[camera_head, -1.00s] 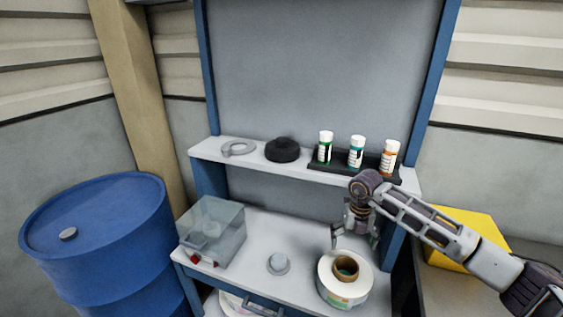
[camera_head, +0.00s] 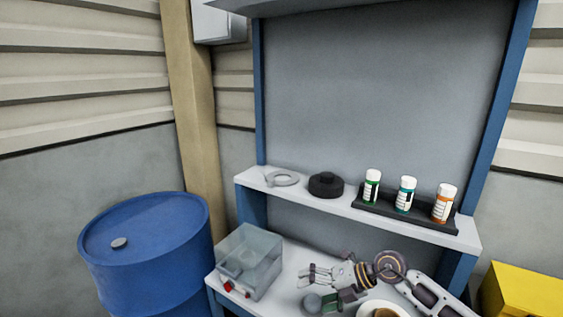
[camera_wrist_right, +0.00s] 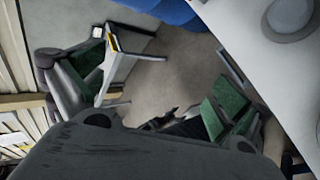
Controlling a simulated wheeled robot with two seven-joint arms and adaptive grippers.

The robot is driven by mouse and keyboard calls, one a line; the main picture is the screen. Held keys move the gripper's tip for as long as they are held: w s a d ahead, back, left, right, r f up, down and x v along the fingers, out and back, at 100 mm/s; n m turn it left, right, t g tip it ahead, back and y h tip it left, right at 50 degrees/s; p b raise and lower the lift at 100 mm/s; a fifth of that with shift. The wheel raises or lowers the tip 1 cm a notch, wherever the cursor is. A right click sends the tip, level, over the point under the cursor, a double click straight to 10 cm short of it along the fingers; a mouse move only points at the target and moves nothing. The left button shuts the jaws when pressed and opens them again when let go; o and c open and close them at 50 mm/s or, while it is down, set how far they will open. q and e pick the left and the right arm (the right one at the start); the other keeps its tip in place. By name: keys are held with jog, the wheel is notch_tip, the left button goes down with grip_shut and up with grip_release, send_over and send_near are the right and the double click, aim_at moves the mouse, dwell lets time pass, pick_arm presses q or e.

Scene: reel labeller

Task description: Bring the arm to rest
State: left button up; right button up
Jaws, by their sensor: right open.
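My right arm comes in from the lower right in the head view. Its gripper (camera_head: 325,286) points left, low over the white worktop, beside the small round grey piece (camera_head: 312,303). In the right wrist view the two green-padded fingers (camera_wrist_right: 172,72) stand wide apart with only floor between them. The round grey piece (camera_wrist_right: 290,17) on the worktop is beyond them at top right. My right gripper is open and empty. My left gripper is not in view.
A clear box (camera_head: 250,262) stands left of the gripper. A white label roll (camera_head: 372,308) is partly hidden below the arm. The shelf above holds a grey ring (camera_head: 287,179), a black disc (camera_head: 326,185) and three bottles (camera_head: 406,194). A blue barrel (camera_head: 150,240) stands left, a yellow box (camera_head: 525,292) right.

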jog(key=a+r+m+t+y, duration=0.1)
jog(key=a+r+t+y, duration=0.15)
jog(key=a+r, duration=0.25)
notch_tip(320, 180, up, 11)
jog(key=w+d+m+t+y, duration=0.2)
jog(key=m+t, duration=0.9)
jog(key=s+d+f+m+g+h, duration=0.1)
jog(key=s+d+f+m+h, duration=0.2)
jog(key=d+f+m+h, duration=1.4)
jog(key=s+f+m+g+y, duration=0.1)
jog(key=s+f+g, duration=0.3)
jog(key=s, duration=0.3)
jog(key=s+f+m+g, duration=0.1)
jog(key=s+f+g, duration=0.3)
jog(key=s, duration=0.3)
jog(key=s+f+m+g+y, duration=0.1)
jog(key=s+f+m+g, duration=0.2)
jog(key=s, duration=0.4)
notch_tip(320, 180, down, 34)
jog(key=s+r+n+g, duration=0.1)
jog(key=s+n, duration=0.1)
jog(key=s+d+f, duration=0.2)
jog(key=s+f, duration=0.8)
jog(key=s, duration=0.1)
jog(key=s+d+f+g, duration=0.1)
jog(key=s+d+f, duration=0.2)
jog(key=s+f, duration=0.7)
jog(key=shift+s+f, duration=0.2)
jog(key=shift+s, duration=0.25)
